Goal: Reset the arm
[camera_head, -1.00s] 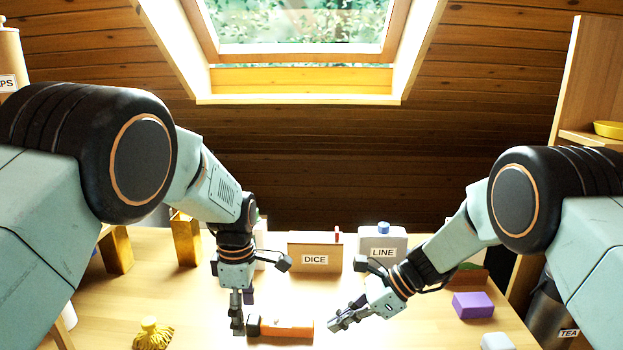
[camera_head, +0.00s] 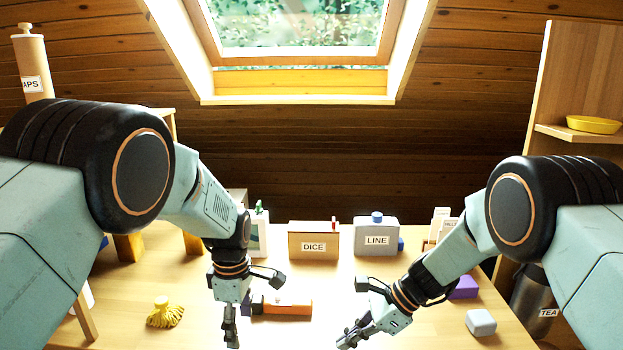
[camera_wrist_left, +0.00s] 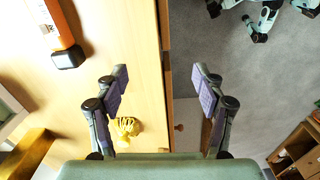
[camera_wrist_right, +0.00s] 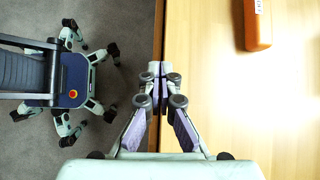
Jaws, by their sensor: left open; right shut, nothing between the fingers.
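My left gripper (camera_head: 231,338) is open and empty, pointing down near the table's front edge; its spread fingers show in the left wrist view (camera_wrist_left: 158,80). My right gripper (camera_head: 346,342) is shut with nothing in it, also near the front edge; its fingertips meet in the right wrist view (camera_wrist_right: 157,70). Both arms reach forward, and neither gripper touches an object that I can see. An orange tool with a black end (camera_head: 287,307) lies on the table just beyond and between the grippers.
A yellow tasselled thing (camera_head: 165,313) lies at left. At the back stand the DICE box (camera_head: 313,243) and the grey LINE box (camera_head: 376,238). A pale grey block (camera_head: 481,323) and a purple block (camera_head: 463,288) are at right, near the TEA canister (camera_head: 535,293).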

